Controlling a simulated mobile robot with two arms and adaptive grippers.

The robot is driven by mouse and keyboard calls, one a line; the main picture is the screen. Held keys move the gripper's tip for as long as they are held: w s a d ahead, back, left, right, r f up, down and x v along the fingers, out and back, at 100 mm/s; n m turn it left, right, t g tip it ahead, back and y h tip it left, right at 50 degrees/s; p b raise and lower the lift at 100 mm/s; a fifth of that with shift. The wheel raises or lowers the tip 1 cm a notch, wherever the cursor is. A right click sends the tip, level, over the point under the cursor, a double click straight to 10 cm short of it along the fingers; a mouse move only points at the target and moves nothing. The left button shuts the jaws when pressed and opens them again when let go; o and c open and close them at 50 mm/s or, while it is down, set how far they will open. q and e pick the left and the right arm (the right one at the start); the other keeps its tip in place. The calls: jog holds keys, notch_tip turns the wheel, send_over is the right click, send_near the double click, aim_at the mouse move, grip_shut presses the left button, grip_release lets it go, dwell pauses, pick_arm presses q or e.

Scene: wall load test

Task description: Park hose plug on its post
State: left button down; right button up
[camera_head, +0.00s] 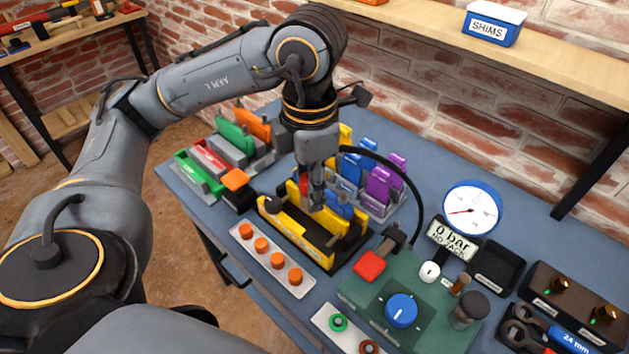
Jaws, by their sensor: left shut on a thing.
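My left gripper (316,196) reaches down from above to the black and yellow device (268,209) at the middle of the bench. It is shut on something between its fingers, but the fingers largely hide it. A small red part (303,184) shows right beside the fingers. A black hose (408,186) arches from behind the gripper to the right and down toward the green unit (361,292). I cannot make out the hose plug clearly, nor tell which part is its post. My right gripper is out of view.
Bins with green, red and orange pieces (238,137) stand at the back left, blue and purple ones (379,186) behind the device. A strip with several orange caps (278,261) lies in front. A gauge (471,209) stands right. A shelf (420,35) overhangs the back.

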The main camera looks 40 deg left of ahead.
pick_arm(q)
jog(key=w+d+f+n+b, duration=0.5)
jog(key=w+f+n, duration=0.3)
jog(key=w+n, duration=0.15)
jog(key=n+b, duration=0.5)
jog(key=n, duration=0.4)
send_over(397, 222)
jog(key=shift+m, duration=0.25)
notch_tip(397, 222, down, 11)
jog(key=shift+r, duration=0.15)
jog(key=shift+f+b, duration=0.45)
jog(key=shift+f, duration=0.1)
jog(key=shift+f, duration=0.15)
jog(key=shift+f+b, duration=0.4)
jog(key=shift+f, duration=0.15)
jog(key=shift+f, duration=0.35)
jog(key=shift+f+b, duration=0.25)
jog(key=shift+b, duration=0.15)
